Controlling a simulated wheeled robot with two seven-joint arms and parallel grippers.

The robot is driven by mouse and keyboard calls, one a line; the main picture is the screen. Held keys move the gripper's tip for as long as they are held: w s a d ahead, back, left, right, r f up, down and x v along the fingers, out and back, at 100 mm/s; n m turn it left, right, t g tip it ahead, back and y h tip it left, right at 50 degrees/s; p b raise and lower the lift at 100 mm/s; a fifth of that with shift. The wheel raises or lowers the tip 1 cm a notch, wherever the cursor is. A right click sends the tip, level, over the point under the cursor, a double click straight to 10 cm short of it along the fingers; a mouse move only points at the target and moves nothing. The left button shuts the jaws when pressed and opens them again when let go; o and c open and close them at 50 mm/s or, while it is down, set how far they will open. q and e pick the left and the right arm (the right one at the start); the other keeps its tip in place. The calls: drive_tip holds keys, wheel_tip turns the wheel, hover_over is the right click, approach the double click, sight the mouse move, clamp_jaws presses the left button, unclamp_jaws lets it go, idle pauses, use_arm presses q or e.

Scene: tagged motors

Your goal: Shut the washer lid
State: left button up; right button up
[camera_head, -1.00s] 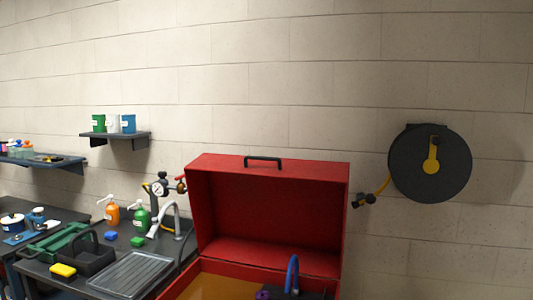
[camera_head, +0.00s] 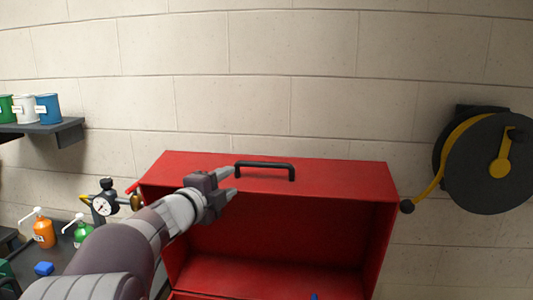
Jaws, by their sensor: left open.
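The red washer lid (camera_head: 330,180) stands raised and open against the wall in the head view. A black bar handle (camera_head: 265,166) is fixed along its top front edge. My left gripper (camera_head: 228,182) is open, just left of the handle, with its fingertips close to the handle's left end; I cannot tell whether they touch. My left arm covers the lid's left side. The washer basin is mostly below the picture. My right gripper is not in view.
A black hose reel (camera_head: 490,165) hangs on the wall at the right. A shelf (camera_head: 45,130) with cans is at the left. An orange bottle (camera_head: 43,230), a green bottle (camera_head: 82,235) and a gauge (camera_head: 103,205) stand left of my arm.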

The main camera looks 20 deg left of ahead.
sight(261, 166)
use_arm(q)
drive_tip(key=w+d+p, duration=0.1)
drive_tip(key=w, duration=0.2)
drive_tip(key=w+d+m+h+p, duration=0.1)
drive_tip(key=w, duration=0.3)
drive_tip(key=w+m+p, duration=0.1)
drive_tip(key=w, duration=0.3)
drive_tip(key=shift+d+r+p, duration=0.15)
drive_tip(key=shift+d+p, duration=0.2)
drive_tip(key=shift+d, duration=0.05)
drive_tip(key=shift+w+d, duration=0.3)
drive_tip(key=shift+w, duration=0.3)
drive_tip(key=shift+w+a, duration=0.15)
drive_tip(key=shift+w, duration=0.05)
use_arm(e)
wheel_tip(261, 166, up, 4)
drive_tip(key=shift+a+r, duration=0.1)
use_arm(q)
clamp_jaws()
